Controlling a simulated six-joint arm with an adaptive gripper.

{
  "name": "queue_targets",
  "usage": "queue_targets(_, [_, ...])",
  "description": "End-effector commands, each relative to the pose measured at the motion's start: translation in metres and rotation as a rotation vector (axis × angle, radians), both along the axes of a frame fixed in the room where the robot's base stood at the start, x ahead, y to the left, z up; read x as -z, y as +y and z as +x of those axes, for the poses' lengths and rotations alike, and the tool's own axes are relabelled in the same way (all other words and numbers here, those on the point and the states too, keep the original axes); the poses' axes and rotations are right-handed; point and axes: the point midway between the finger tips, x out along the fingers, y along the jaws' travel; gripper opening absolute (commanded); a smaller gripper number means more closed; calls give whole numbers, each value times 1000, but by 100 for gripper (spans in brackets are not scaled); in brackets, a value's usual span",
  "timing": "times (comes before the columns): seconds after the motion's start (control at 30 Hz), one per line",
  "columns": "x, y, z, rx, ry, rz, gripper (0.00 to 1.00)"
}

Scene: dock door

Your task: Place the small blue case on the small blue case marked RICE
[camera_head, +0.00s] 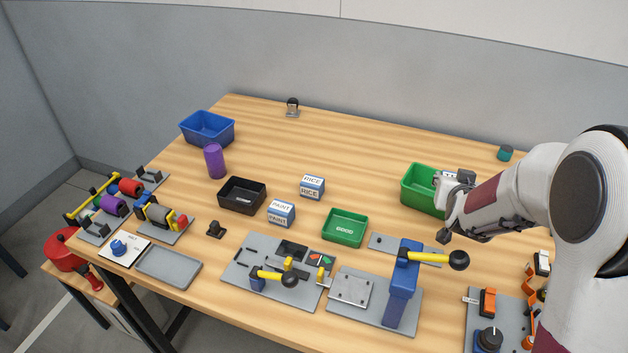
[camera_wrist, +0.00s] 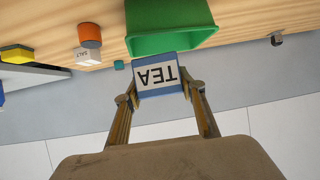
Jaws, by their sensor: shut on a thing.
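The small blue case marked RICE (camera_head: 312,188) stands upright on the middle of the wooden table, with white labels on its top and front. My gripper (camera_head: 455,182) is at the right, beside or over the near right part of the large green bin. In the wrist view my gripper (camera_wrist: 160,92) is shut on a small blue case with a white label reading TEA (camera_wrist: 148,91). The held case is mostly hidden in the head view. Its label reads upside down in the wrist view, where the green bin (camera_wrist: 170,42) is just beyond it.
A blue case marked PAINT (camera_head: 281,214) stands just in front and left of the RICE case. A black tray (camera_head: 242,206) is to its left and a green GOOD tray (camera_head: 344,240) in front. The large green bin (camera_head: 418,198) stands right. Table behind the RICE case is clear.

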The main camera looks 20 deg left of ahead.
Motion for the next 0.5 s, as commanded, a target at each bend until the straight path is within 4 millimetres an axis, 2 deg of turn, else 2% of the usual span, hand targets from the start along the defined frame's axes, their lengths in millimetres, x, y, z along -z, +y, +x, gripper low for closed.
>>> queue_targets(0.03, [-3,18,7,-15,-2,2,17])
queue_targets(0.2, [-9,72,21,-57,-2,2,17])
queue_targets(0.5, [-19,172,29,-149,-2,1,17])
